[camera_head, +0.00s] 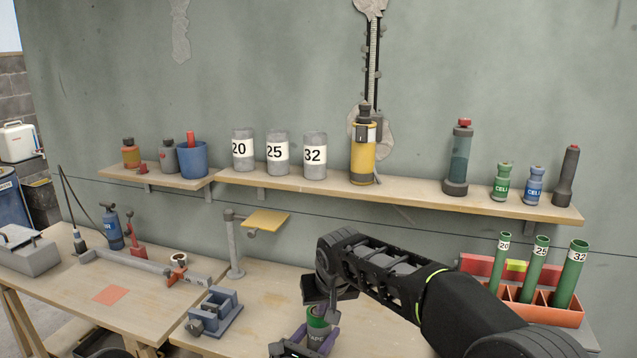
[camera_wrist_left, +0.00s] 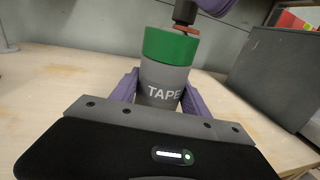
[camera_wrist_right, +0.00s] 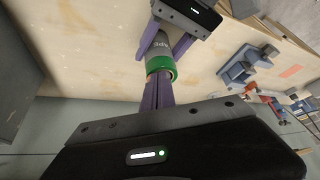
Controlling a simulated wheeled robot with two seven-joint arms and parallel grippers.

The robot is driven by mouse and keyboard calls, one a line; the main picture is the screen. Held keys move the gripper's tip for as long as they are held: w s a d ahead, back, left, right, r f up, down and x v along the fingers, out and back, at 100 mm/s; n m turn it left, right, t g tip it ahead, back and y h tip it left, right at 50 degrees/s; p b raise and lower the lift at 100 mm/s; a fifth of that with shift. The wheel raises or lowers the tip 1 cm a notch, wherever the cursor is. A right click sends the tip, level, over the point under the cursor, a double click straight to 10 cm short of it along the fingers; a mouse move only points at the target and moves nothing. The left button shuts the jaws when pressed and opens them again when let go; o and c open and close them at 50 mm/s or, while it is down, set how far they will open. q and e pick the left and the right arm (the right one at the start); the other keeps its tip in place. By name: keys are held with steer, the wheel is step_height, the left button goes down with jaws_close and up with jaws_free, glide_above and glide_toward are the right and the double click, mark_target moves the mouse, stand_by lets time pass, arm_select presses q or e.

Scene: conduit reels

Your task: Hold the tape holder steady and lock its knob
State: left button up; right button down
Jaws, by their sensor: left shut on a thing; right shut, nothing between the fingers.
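The tape holder (camera_wrist_left: 163,78) is a grey cylinder marked TAPE with a green band, standing upright; it also shows in the head view (camera_head: 318,328). An orange disc with a dark post, apparently its knob (camera_wrist_left: 186,30), is on top. My left gripper (camera_head: 303,344) is shut on the grey body, one purple finger on each side. My right gripper (camera_wrist_right: 157,88) is shut and empty, its fingertips at the holder's top, by the knob. Whether they touch the knob is hidden. In the head view my right arm partly covers the holder's top.
A blue-grey vise (camera_head: 215,312) stands left of the holder on the bench. An orange rack (camera_head: 540,312) with green tubes stands at the right. A wall shelf (camera_head: 400,197) holds cans and bottles. A dark grey box-like block (camera_wrist_left: 275,75) is close on the right in the left wrist view.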

arm_select(q)
steer(key=shift+a, duration=0.1)
arm_select(e)
step_height(320, 180, up, 6)
stand_by(0.5)
arm_select(q)
steer(key=o, duration=1.7)
steer(key=v, duration=1.2)
